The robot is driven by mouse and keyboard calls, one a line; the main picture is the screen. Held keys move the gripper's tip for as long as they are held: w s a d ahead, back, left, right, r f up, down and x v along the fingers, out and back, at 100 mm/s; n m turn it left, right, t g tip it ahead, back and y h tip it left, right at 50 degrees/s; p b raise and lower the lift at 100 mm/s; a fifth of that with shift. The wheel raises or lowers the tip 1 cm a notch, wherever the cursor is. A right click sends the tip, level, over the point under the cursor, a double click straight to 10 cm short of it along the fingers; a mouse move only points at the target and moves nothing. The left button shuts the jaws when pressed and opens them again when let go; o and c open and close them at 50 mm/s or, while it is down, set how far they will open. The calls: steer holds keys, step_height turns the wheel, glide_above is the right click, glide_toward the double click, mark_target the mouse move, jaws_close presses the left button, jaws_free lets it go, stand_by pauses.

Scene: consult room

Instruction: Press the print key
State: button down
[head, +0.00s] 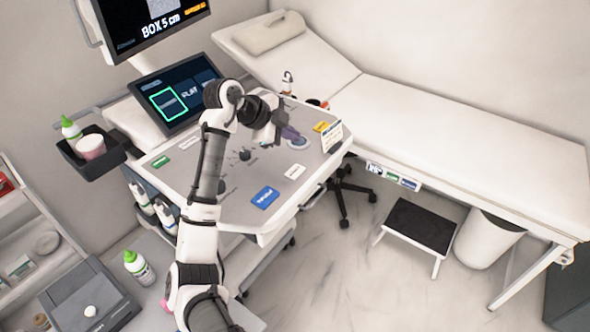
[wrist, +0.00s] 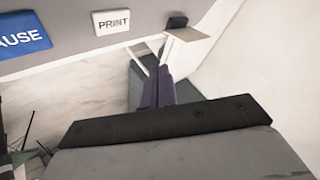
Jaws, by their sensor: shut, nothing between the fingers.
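The print key (wrist: 123,20) is a white rectangular key with the word PRINT, at the top of the wrist view. In the head view a white key (head: 294,172) lies near the front right edge of the console; its label is too small to read there. My gripper (head: 297,139) is above the console's right part, behind the white key and apart from it. In the wrist view the purple-grey fingers of my gripper (wrist: 157,76) are together and empty, below and right of the print key.
A blue key (head: 265,197) lies left of the white key. A yellow key (head: 321,126) and a small upright card (head: 332,136) are at the console's right. A round grey disc (head: 299,143) is by my fingertips. An exam couch (head: 440,130) stands to the right.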

steer(key=b, duration=0.6)
glide_toward(302, 168)
steer(key=shift+d+r+x, duration=0.1)
steer(key=shift+x, duration=1.05)
steer(key=shift+d+r+x, duration=0.1)
steer(key=shift+r+x, duration=0.05)
steer(key=shift+x, duration=1)
steer(key=shift+w+f, duration=0.15)
steer(key=shift+f, duration=0.3)
